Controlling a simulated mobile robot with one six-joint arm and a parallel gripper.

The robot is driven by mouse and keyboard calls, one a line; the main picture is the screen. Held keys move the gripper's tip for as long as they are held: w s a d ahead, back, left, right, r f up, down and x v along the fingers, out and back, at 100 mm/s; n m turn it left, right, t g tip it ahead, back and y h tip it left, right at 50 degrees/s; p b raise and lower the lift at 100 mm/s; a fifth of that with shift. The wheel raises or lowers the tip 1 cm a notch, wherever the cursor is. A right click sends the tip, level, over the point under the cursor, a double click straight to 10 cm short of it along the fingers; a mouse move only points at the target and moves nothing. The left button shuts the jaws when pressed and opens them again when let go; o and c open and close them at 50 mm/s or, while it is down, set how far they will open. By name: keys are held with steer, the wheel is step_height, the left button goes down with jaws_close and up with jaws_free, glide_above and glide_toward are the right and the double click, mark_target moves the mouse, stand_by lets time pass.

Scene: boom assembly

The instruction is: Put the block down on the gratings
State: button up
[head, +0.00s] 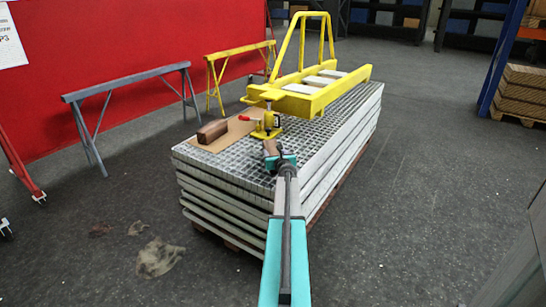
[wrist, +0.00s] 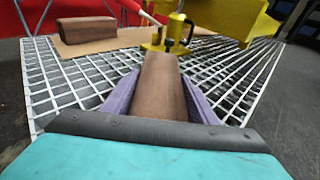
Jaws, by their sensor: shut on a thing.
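My gripper (wrist: 158,100) is shut on a brown wooden block (wrist: 158,85), with a purple finger on each side of it. The held block also shows in the head view (head: 270,148), just beyond the teal end of my arm. It is over the near part of the gratings (head: 235,165), a stack of grey metal grids. I cannot tell whether the block touches the top grating. The wrist view shows open grating (wrist: 90,85) on both sides of the block.
A second brown block (head: 212,131) lies on a cardboard sheet (head: 203,144) at the left of the stack. A yellow jack with a red handle (head: 267,125) stands just beyond the held block. A yellow frame (head: 312,97) extends over the far gratings. Trestles stand to the left.

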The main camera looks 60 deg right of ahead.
steer(key=shift+f, duration=0.1)
stand_by(0.3)
steer(key=o, duration=1.5)
steer(key=shift+o, duration=0.2)
steer(key=shift+r, duration=0.2)
steer(key=shift+p+v, duration=0.4)
steer(key=shift+v, duration=5.65)
steer(key=shift+d, duration=0.1)
